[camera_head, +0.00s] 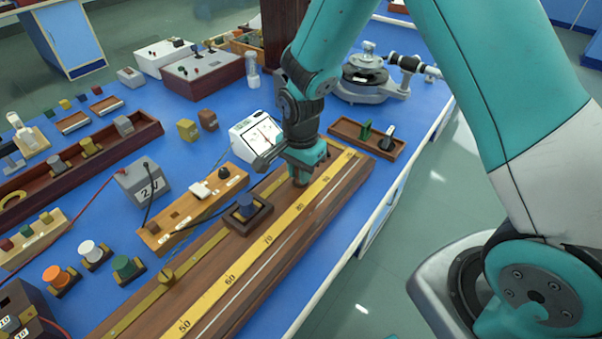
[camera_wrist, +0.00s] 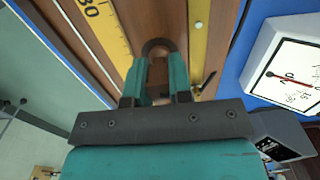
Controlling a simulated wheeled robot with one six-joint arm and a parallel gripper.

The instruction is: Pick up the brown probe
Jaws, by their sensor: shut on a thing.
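My gripper (camera_head: 301,173) is low over the long wooden board with yellow scales (camera_head: 262,243), towards its far end. In the wrist view, the teal fingers of my gripper (camera_wrist: 159,62) stand on either side of a brown block-like piece, the brown probe (camera_wrist: 157,77), and are shut on it. A dark rounded arch shows just beyond the fingertips. The probe is mostly hidden by my gripper in the head view. I cannot tell whether it still touches the board.
A white meter (camera_head: 256,136) stands close to the left of my gripper. A wooden tray (camera_head: 367,139) with a green piece lies to the right. A dark block with a blue-grey top (camera_head: 246,208) sits nearer on the board. A red wire and a black wire cross at left.

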